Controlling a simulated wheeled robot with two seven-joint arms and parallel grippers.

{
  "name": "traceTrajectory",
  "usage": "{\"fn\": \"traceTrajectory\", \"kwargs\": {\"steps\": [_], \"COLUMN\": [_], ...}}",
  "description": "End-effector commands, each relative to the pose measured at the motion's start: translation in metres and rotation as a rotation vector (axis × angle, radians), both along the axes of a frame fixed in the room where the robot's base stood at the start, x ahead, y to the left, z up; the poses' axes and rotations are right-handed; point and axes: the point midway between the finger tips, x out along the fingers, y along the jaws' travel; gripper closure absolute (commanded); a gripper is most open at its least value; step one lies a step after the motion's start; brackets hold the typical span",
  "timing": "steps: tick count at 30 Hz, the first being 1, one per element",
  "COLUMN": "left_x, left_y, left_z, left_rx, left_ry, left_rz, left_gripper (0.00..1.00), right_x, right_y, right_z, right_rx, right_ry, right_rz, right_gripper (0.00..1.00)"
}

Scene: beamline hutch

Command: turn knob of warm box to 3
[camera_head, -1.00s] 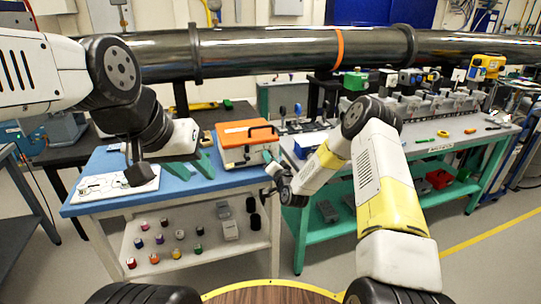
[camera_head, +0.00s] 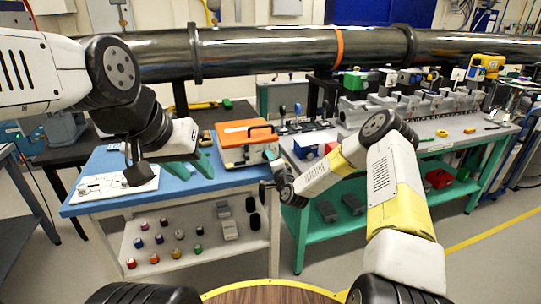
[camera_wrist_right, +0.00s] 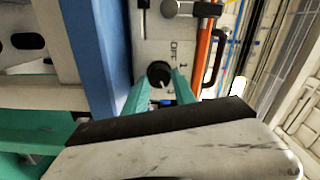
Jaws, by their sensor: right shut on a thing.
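The warm box (camera_head: 238,157) has a pale body and an orange lid, and sits on the right part of the blue-topped table. In the right wrist view its pale panel (camera_wrist_right: 152,38) shows "OFF" and "1" beside a round black knob (camera_wrist_right: 158,72) with a small white mark. My right gripper (camera_wrist_right: 158,82) has its two green fingers on either side of that knob, shut on it. In the head view the right gripper (camera_head: 270,156) is at the box's right side, and the knob is hidden. My left gripper (camera_head: 204,165) hangs over the table, its green fingers apart and empty.
A white plate (camera_head: 115,185) with fittings lies on the blue tabletop (camera_head: 180,188). Several small coloured knobs or caps stand on the shelf below. A green bench (camera_head: 350,192) with instruments is to the right. A large dark pipe (camera_head: 270,52) crosses behind.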

Motion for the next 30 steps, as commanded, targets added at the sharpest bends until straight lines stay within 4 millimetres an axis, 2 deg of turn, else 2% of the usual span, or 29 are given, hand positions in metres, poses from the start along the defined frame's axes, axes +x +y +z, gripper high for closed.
{"fn": "traceTrajectory", "kwargs": {"steps": [10,11,14,24,30], "left_x": [0.0,0.0,0.0,0.0,0.0], "left_y": [0.0,0.0,0.0,0.0,0.0], "left_z": [0.0,0.0,0.0,0.0,0.0], "left_rx": [0.0,0.0,0.0,0.0,0.0], "left_ry": [0.0,0.0,0.0,0.0,0.0], "left_rz": [0.0,0.0,0.0,0.0,0.0], "left_gripper": [0.64,0.64,0.64,0.64,0.64], "right_x": [-0.001,-0.001,-0.001,-0.002,-0.026], "right_y": [0.0,0.0,0.0,-0.001,-0.009], "right_z": [-0.002,-0.002,-0.002,-0.001,-0.001], "right_rx": [0.003,0.003,0.004,0.003,0.003], "right_ry": [0.006,0.006,0.005,0.002,0.005], "right_rz": [0.001,0.001,0.001,0.0,0.0], "right_gripper": [1.0,0.66,0.47,0.47,0.47]}}
